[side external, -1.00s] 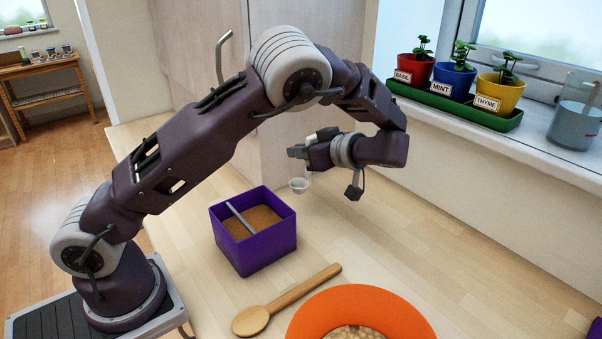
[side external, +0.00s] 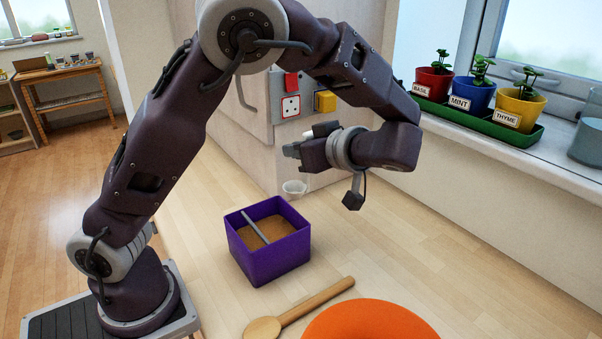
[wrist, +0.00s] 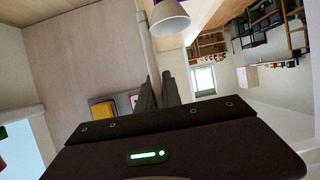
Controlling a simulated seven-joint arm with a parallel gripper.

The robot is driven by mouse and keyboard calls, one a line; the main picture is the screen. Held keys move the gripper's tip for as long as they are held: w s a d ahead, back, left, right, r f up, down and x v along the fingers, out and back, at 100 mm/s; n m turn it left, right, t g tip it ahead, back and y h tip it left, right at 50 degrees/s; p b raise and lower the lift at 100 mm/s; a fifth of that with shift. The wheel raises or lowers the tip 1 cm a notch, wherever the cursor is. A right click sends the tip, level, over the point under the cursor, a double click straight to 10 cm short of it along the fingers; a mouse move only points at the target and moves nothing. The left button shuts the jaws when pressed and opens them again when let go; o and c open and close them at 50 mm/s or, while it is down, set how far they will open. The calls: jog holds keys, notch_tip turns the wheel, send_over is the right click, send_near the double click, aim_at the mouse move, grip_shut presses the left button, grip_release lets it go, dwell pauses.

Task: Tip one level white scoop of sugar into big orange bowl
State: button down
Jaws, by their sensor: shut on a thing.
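My gripper (side external: 291,150) is shut on the scoop's pale handle (wrist: 147,45), which runs up between the fingers (wrist: 160,92) in the wrist view. The small white scoop cup (side external: 295,188) hangs below the fingers in the side view, above the counter and behind the purple box. It also shows at the top of the wrist view (wrist: 170,17). What it holds cannot be told. The square purple box (side external: 272,262) holds brown sugar (side external: 283,229), with a grey bar (side external: 254,227) lying across it. The big orange bowl (side external: 370,322) is cut off at the bottom edge.
A wooden spoon (side external: 312,304) lies between box and bowl. Potted herbs in a green tray (side external: 480,121) and a jug (side external: 586,143) stand on the sill at right. Red and yellow wall fittings (side external: 325,101) are behind my gripper. The counter right of the box is clear.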

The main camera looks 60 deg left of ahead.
jog(key=s, duration=0.1)
jog(key=s+r, duration=0.1)
jog(key=s, duration=0.2)
jog(key=shift+s+d+r, duration=0.25)
jog(key=shift+d+r, duration=0.15)
send_near(269, 202)
jog(key=shift+x, duration=2.15)
jog(key=shift+s+a, duration=0.1)
jog(key=shift+s, duration=0.05)
jog(key=shift+a, duration=2.1)
jog(key=shift+r, duration=0.15)
jog(key=shift+d+r, duration=0.3)
jog(key=shift+r, duration=0.45)
jog(key=shift+d+r, duration=0.25)
jog(key=shift+r, duration=0.55)
